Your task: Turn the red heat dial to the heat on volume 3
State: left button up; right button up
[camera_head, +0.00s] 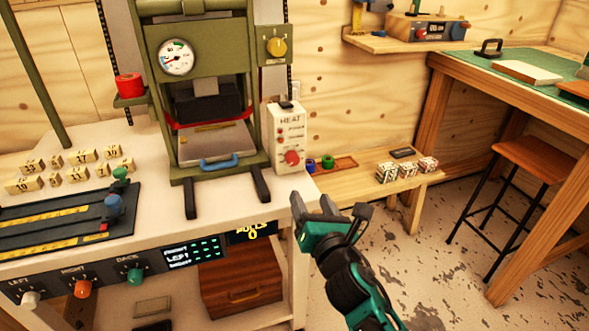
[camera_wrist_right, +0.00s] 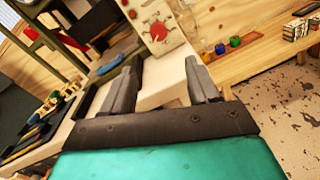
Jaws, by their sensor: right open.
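The red heat dial (camera_head: 291,157) sits low on the front of a cream box marked HEAT (camera_head: 288,125), beside the green press on the white bench. The dial also shows in the right wrist view (camera_wrist_right: 158,30), beyond the fingertips. My right gripper (camera_head: 318,206) is open and empty, in front of the bench's right corner, below and to the right of the dial and apart from it. Its two fingers show spread in the right wrist view (camera_wrist_right: 160,82). The dial's exact setting is too small to read. My left gripper is not in view.
The green press (camera_head: 208,28) with its gauge stands left of the heat box. A low wooden shelf (camera_head: 365,182) with small spools and boxes lies to the right. A stool (camera_head: 540,160) and a green-topped table (camera_head: 500,66) stand farther right. The floor between is clear.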

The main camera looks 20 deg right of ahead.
aim_at(294, 161)
jog(key=shift+n, duration=0.5)
jog(key=w, duration=0.4)
jog(key=w+b, duration=0.1)
jog(key=w, duration=0.8)
jog(key=shift+w+d+r+b, duration=0.15)
jog(key=shift+d+r+b, duration=0.15)
jog(key=shift+b, duration=0.1)
jog(key=c, duration=1)
